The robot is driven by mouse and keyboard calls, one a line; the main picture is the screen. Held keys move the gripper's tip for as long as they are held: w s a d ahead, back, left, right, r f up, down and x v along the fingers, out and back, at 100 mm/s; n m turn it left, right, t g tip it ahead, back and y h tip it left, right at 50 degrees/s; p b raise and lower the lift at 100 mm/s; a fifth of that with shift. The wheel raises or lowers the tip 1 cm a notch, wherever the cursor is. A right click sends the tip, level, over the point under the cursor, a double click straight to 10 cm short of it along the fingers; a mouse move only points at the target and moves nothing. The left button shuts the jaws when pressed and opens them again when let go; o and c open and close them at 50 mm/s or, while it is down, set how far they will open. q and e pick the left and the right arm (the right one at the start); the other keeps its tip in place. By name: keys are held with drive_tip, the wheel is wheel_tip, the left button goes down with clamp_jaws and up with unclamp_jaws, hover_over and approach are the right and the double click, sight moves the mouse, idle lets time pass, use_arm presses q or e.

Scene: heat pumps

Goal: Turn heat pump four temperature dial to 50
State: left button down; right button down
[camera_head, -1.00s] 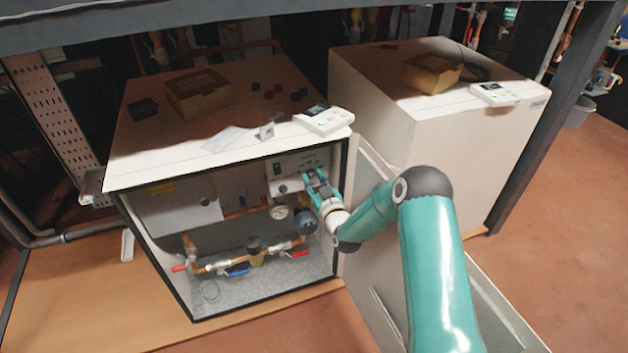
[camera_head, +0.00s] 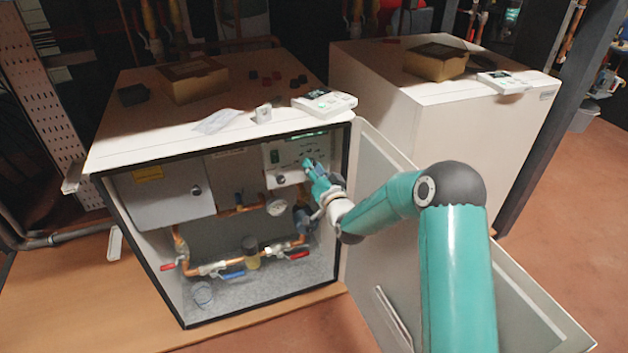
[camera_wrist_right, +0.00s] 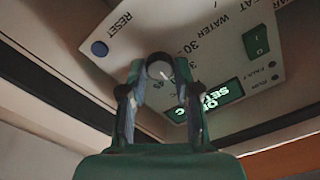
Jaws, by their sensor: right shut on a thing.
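The control panel (camera_head: 288,152) is inside the open heat pump cabinet, at its upper right. The round dial (camera_wrist_right: 160,67) has a pale pointer line and sits between my fingertips. My right gripper (camera_head: 309,168) reaches the panel; in the wrist view its fingers (camera_wrist_right: 160,80) are shut on the dial. The dial's exact setting cannot be read. My left gripper is not in view.
Copper pipes with red and blue valve handles (camera_head: 232,273) and a gauge (camera_head: 277,207) lie below the panel. A white controller (camera_head: 324,103) and a cardboard box (camera_head: 195,80) are on top. A second cabinet (camera_head: 470,150) stands to the right.

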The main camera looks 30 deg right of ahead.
drive_tip(key=shift+d+f+m+b, duration=0.1)
drive_tip(key=shift+m+b, duration=3.35)
drive_tip(key=shift+m, duration=0.45)
drive_tip(key=shift+f+m+b, duration=0.1)
drive_tip(key=shift+m+b, duration=3.35)
drive_tip(key=shift+m, duration=0.45)
drive_tip(key=c, duration=0.8)
unclamp_jaws()
drive_tip(key=shift+f, duration=0.1)
